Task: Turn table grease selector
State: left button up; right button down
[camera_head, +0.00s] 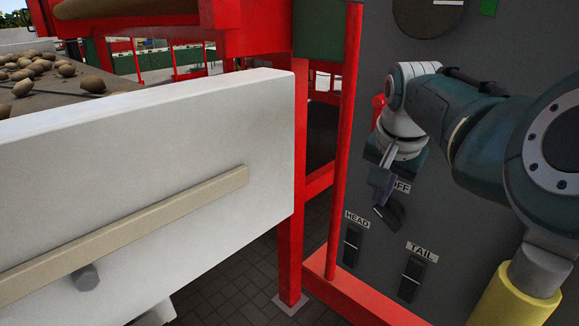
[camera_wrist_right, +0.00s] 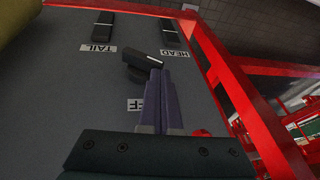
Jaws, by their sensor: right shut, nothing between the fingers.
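The grey control panel (camera_head: 440,200) stands at the right of the head view. A black selector knob (camera_head: 386,217) with a slanted handle sits below a partly hidden label ending in "FF". It also shows in the wrist view (camera_wrist_right: 146,60). My right gripper (camera_head: 380,196) is shut with nothing between its purple fingers. Its tips (camera_wrist_right: 162,74) are at the knob's handle; I cannot tell whether they touch it. The fingers cover part of the label. Black switches marked HEAD (camera_head: 351,247) and TAIL (camera_head: 411,279) are lower on the panel. My left gripper is out of view.
A red post (camera_head: 291,200) and red frame stand left of the panel. A white board (camera_head: 150,150) fills the left, with potatoes (camera_head: 65,71) on a conveyor behind it. A red part (camera_head: 378,108) shows beside my right wrist. Dark paving (camera_head: 230,285) lies below.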

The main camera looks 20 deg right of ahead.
jog(key=shift+w+a+f+b, duration=0.2)
jog(key=shift+w+f+b, duration=0.15)
jog(key=shift+w+b, duration=0.15)
jog(key=shift+w+a+f+b, duration=0.15)
jog(key=shift+w+f+b, duration=0.2)
jog(key=shift+w+b, duration=0.15)
jog(key=shift+w, duration=0.1)
dwell(0.3)
